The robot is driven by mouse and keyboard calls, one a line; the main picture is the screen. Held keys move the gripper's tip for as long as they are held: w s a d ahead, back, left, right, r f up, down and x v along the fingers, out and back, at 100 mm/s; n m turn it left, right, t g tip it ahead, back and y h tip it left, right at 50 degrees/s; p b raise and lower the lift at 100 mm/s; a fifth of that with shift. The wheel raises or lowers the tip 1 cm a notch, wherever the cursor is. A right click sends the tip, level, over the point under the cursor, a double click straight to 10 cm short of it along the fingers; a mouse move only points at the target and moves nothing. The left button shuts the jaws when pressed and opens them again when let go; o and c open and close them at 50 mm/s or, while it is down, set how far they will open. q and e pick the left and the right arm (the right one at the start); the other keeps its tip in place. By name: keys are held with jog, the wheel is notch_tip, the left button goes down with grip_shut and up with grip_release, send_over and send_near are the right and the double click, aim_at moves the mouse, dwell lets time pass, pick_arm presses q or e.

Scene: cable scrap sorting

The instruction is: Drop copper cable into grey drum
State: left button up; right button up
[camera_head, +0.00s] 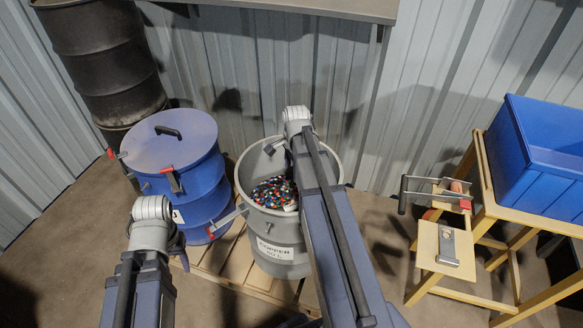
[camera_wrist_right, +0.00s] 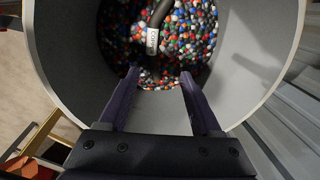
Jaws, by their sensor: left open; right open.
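The grey drum (camera_head: 265,226) stands open on a pallet in the head view, with a dark-lettered white label on its front. Its inner wall (camera_wrist_right: 245,60) fills much of the right wrist view. Inside are multicoloured granules (camera_head: 270,190). A black cable (camera_wrist_right: 158,12) with a white tag shows inside the drum outline, beyond my right fingertips and apart from them; whether it touches the granules is unclear. My right gripper (camera_wrist_right: 160,74) is open and empty over the drum; my arm hides it in the head view. My left gripper (camera_head: 181,252) is open, mostly hidden by its wrist, left of the drum.
A lidded blue drum (camera_head: 205,205) with red latches stands left of the grey drum. A dark barrel (camera_head: 105,60) is behind it. At right, a blue bin (camera_head: 545,150) sits on a yellow stand (camera_head: 480,240) with a hand tool. A metal wall is close behind.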

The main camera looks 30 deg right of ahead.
pick_arm(q)
notch_tip(320, 180, up, 3)
jog(key=shift+f+p, duration=0.1)
jog(key=shift+p, duration=0.7)
pick_arm(e)
notch_tip(320, 180, up, 3)
jog(key=shift+s+f, duration=0.15)
pick_arm(q)
jog(key=shift+f, duration=0.1)
pick_arm(e)
jog(key=s+a+n, duration=0.1)
jog(key=a+n, duration=0.2)
jog(key=a, duration=0.2)
jog(key=s+a+n, duration=0.1)
jog(key=a+n, duration=0.2)
jog(key=a, duration=0.3)
jog(key=s+a+n, duration=0.2)
jog(key=a+n, duration=0.1)
jog(key=a, duration=0.2)
jog(key=shift+a+f+n+g, duration=0.1)
jog(key=shift+a+n+g, duration=0.1)
jog(key=shift+n+g, duration=0.2)
jog(key=s+a+n+h, duration=0.1)
jog(key=s+a+n, duration=0.8)
jog(key=a+n, duration=0.3)
jog(key=shift+s+a+n+g, duration=0.3)
jog(key=shift+a+n, duration=0.1)
jog(key=shift+a, duration=0.5)
